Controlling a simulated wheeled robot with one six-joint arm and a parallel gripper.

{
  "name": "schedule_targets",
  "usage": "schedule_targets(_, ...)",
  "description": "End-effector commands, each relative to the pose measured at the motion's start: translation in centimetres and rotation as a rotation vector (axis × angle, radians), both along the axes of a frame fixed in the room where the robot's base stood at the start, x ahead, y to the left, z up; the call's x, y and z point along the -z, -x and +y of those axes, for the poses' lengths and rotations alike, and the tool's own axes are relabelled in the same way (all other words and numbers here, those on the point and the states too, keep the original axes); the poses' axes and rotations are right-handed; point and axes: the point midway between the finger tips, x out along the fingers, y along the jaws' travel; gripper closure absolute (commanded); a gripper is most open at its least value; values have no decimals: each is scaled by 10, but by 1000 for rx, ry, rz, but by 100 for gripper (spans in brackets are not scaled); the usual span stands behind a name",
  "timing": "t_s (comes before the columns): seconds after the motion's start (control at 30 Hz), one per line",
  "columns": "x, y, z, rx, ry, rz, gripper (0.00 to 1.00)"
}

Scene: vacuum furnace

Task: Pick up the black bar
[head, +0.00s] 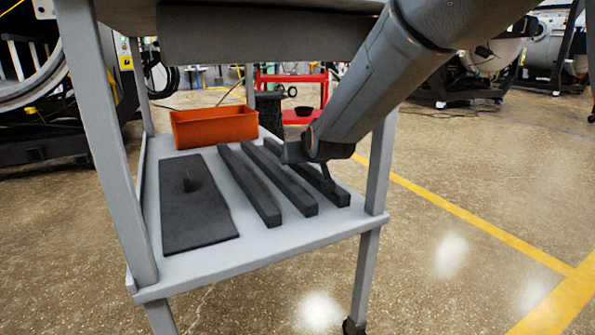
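Three long black bars lie side by side on the lower shelf (265,245) of a grey cart in the head view: a left bar (250,185), a middle bar (285,183) and a right bar (335,192). My arm reaches in from the upper right, under the cart's upper shelf. My gripper (314,168) is low over the right bar, and a thin dark finger comes down at that bar. The gripper hides part of the right bar. I cannot tell whether the fingers touch it or how far apart they are.
A flat dark plate (205,217) with a small upright handle lies left of the bars. An orange bin (214,127) stands at the shelf's back. The cart's posts and upper shelf (260,36) bound the space around my arm. Open floor lies to the right.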

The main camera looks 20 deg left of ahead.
Motion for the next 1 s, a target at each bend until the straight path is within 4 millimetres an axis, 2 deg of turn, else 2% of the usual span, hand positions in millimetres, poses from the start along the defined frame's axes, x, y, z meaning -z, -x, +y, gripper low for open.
schedule_targets(0.3, 1, -2, 3, -1, 0, -1, 49)
schedule_targets(0.6, 1, -2, 2, -1, 0, 0, 100)
schedule_targets(1.0, 0, -3, 2, 0, -1, -2, 100)
